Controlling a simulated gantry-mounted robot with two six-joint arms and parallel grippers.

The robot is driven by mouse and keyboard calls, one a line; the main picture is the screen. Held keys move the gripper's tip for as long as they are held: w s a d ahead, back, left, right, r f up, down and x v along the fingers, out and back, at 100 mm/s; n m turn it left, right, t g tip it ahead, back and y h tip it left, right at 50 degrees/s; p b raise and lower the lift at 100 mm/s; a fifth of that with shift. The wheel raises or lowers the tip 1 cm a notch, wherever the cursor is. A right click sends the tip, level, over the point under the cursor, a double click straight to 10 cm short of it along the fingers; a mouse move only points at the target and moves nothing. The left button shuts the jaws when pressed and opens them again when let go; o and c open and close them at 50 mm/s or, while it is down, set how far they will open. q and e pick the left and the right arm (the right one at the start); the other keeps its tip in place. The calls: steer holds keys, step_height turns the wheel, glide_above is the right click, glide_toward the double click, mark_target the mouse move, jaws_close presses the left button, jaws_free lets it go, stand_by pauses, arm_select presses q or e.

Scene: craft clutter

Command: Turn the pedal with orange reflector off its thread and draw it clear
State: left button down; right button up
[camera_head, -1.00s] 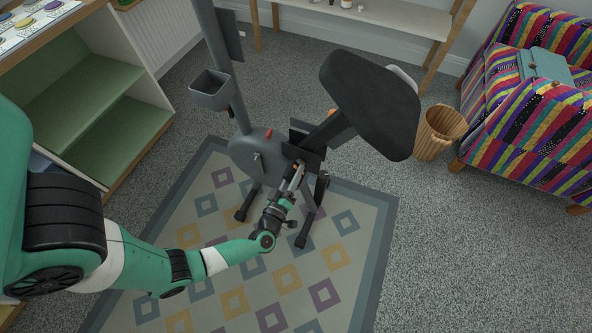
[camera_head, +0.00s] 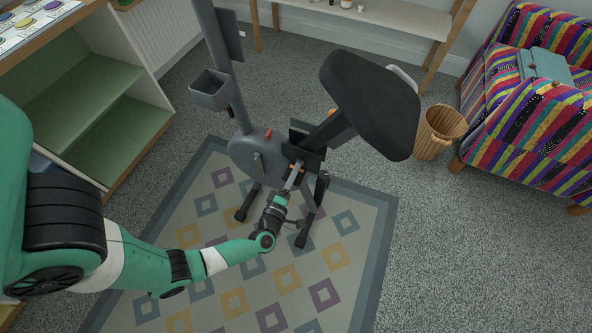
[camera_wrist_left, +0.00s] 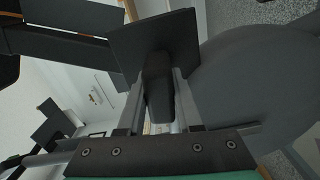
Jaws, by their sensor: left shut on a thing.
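The exercise bike's near pedal is a dark flat plate (camera_head: 308,157) beside the grey housing, below the seat. In the left wrist view the same dark plate (camera_wrist_left: 157,45) stands right ahead of the fingers. My left gripper (camera_head: 294,177) reaches up to it from below. In the wrist view its two fingers (camera_wrist_left: 158,98) are closed on a dark, rounded piece at the plate's middle, which I take as part of the pedal. The orange reflector cannot be made out for certain. The thread is hidden. My right gripper is not in view.
The grey bike housing (camera_head: 252,148) is close by the gripper, and the black seat (camera_head: 372,100) overhangs at the right. The bike stands on a patterned rug (camera_head: 236,300). A wicker basket (camera_head: 436,135) and striped sofa (camera_head: 535,125) are farther right. Rug in front is clear.

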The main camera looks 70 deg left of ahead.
arm_select(q)
steer(key=shift+s+d+p, duration=0.3)
steer(key=shift+s+d, duration=0.2)
steer(key=shift+d, duration=0.05)
stand_by(0.9)
steer(key=p+v, duration=0.1)
steer(key=v, duration=0.3)
stand_by(0.4)
